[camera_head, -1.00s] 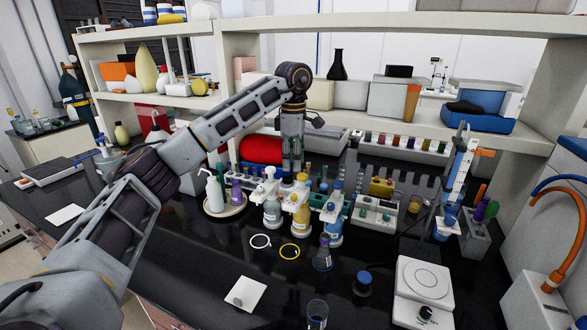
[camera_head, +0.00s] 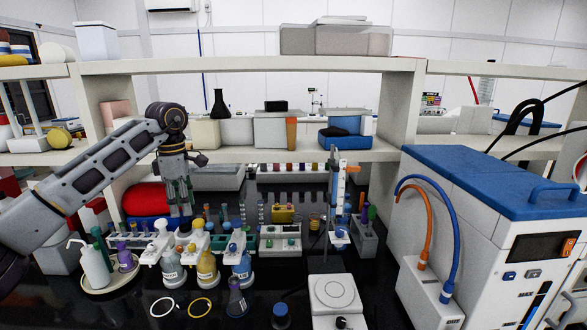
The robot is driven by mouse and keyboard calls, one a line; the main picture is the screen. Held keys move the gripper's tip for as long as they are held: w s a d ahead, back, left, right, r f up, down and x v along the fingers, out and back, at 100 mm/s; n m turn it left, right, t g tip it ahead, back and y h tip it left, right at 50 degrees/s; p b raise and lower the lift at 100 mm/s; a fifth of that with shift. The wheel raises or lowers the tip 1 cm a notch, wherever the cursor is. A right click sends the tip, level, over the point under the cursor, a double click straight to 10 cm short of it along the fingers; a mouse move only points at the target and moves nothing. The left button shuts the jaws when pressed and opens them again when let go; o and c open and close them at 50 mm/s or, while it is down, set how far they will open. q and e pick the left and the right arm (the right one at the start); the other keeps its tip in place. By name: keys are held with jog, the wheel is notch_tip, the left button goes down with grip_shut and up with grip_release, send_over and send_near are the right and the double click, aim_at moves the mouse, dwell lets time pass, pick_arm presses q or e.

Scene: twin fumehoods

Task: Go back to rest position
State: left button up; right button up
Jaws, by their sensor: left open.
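My left arm comes in from the left. My left gripper (camera_head: 180,208) points down, with its fingers open and nothing seen between them. It hangs behind the row of bottles, in front of the right end of a red rounded object (camera_head: 147,198). A tube rack (camera_head: 218,242) stands below and to the right of the gripper, partly behind the bottles. The fingertips are small and partly lost against the clutter, so I cannot tell how far they are from the things below. My right gripper is not in view.
A round tray (camera_head: 112,283) with a pump bottle is at left. A scale (camera_head: 335,295) is at front centre. A blue-topped machine (camera_head: 500,185) fills the right. Shelves (camera_head: 240,66) span the back, above the gripper.

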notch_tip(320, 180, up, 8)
jog(key=p, duration=0.7)
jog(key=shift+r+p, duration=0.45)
jog(key=shift+p, duration=0.3)
